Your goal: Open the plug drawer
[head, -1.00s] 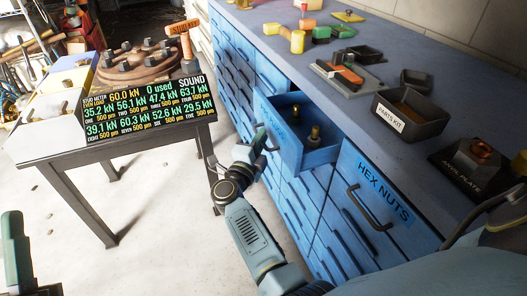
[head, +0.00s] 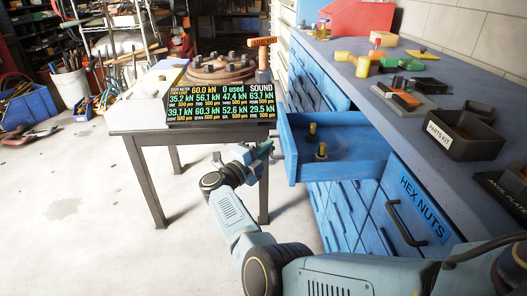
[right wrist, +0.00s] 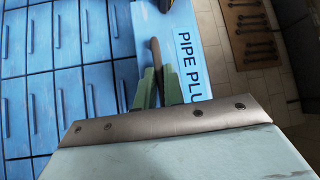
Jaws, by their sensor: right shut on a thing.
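The blue plug drawer (head: 345,172) stands pulled well out of the cabinet in the head view. Two brass plugs, one at the back (head: 312,134) and one nearer (head: 321,152), stand in it. My right gripper (head: 268,150) is at the drawer's front. In the right wrist view its green fingers (right wrist: 158,88) are shut on the dark bar handle (right wrist: 156,55). The drawer front there carries the label "PIPE PLU" (right wrist: 190,62), cut off by the gripper. My left gripper is not in view.
The shut hex nuts drawer (head: 408,215) is nearer me. A grey table (head: 140,127) with a readout board (head: 222,103) stands close to my right gripper. The parts kit tray (head: 465,140) sits on the bench top.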

